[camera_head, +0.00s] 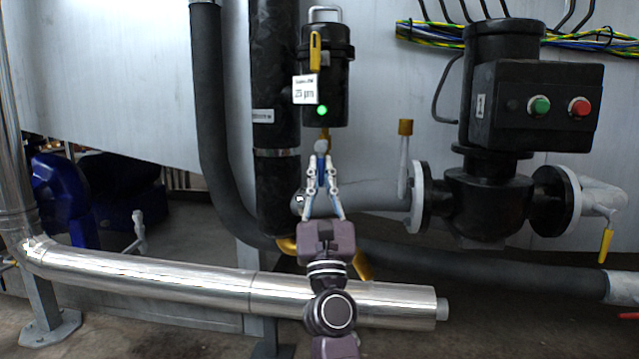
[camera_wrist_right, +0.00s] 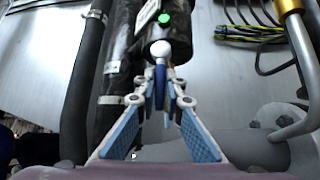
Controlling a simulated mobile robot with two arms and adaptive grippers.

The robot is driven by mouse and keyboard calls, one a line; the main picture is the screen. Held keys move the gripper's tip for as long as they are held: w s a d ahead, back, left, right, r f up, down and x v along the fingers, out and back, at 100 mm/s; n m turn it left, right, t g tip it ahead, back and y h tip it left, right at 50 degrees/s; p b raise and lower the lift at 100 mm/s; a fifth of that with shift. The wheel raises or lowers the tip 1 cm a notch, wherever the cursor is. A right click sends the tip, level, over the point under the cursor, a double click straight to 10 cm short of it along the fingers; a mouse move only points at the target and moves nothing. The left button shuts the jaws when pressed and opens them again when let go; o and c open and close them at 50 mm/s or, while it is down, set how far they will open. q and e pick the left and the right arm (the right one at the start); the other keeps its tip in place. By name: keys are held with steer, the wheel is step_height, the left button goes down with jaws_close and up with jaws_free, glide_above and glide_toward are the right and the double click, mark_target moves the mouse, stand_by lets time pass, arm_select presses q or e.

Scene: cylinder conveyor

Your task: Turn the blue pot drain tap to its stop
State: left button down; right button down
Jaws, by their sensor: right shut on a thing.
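The black pot (camera_head: 326,72) with a silver top handle, a yellow lever, a white label and a lit green lamp hangs on the wall beside a thick black pipe. The drain tap (camera_head: 321,146) is under it, with a brass neck and a silver rounded body. Its blue handle hangs down and is mostly hidden by my fingers; in the right wrist view the handle (camera_wrist_right: 160,84) shows between them. My right gripper (camera_head: 321,178) reaches up from below and is shut on the handle. My left gripper is not in view.
A black valve with a box (camera_head: 535,105) carrying green and red buttons stands at the right. A brass-tipped grey lever (camera_head: 404,158) stands right of my gripper. A shiny metal pipe (camera_head: 180,286) crosses low in front. Cables (camera_head: 590,42) run at the upper right.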

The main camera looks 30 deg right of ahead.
steer(key=shift+a+f+m, duration=0.1)
steer(key=shift+m, duration=0.2)
steer(key=c, duration=2)
jaws_free()
